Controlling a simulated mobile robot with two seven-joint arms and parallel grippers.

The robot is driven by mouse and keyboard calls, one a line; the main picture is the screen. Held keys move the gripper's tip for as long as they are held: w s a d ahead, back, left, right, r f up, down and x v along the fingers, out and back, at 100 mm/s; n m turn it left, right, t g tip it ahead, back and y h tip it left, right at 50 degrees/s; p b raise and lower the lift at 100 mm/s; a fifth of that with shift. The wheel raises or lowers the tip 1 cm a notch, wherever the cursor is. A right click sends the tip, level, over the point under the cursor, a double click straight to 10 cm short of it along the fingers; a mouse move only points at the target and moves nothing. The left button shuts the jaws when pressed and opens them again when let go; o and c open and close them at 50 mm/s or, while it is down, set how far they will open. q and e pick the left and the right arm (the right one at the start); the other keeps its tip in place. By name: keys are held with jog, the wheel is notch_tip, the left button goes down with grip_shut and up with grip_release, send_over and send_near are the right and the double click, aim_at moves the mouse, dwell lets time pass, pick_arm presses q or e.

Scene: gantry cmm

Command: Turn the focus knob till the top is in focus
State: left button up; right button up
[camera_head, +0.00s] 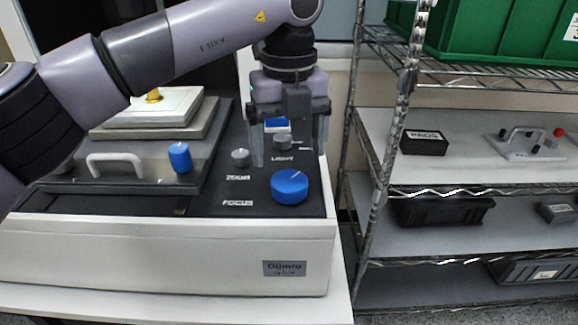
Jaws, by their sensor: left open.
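The blue focus knob (290,187) is a wide disc with a pale line on its top. It sits at the right front of the machine's black panel, beside the FOCUS label (237,203). My left gripper (288,160) points down, open and empty, above and behind the knob. Its fingers are apart, in front of the grey LIGHT knob (282,138) and a small blue screen (276,124). I cannot tell whether a finger touches anything. My right gripper is not in view.
A smaller grey knob (240,158) stands left of the focus knob. A blue cylinder (180,157) and a white handle (115,164) are further left, near the stepped stage (150,118). A wire shelf (470,187) with black boxes and a green bin (500,30) stands on the right.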

aim_at(289, 179)
pick_arm(q)
notch_tip(289, 179, down, 6)
jog(key=shift+s+r, duration=0.1)
jog(key=c, duration=1.1)
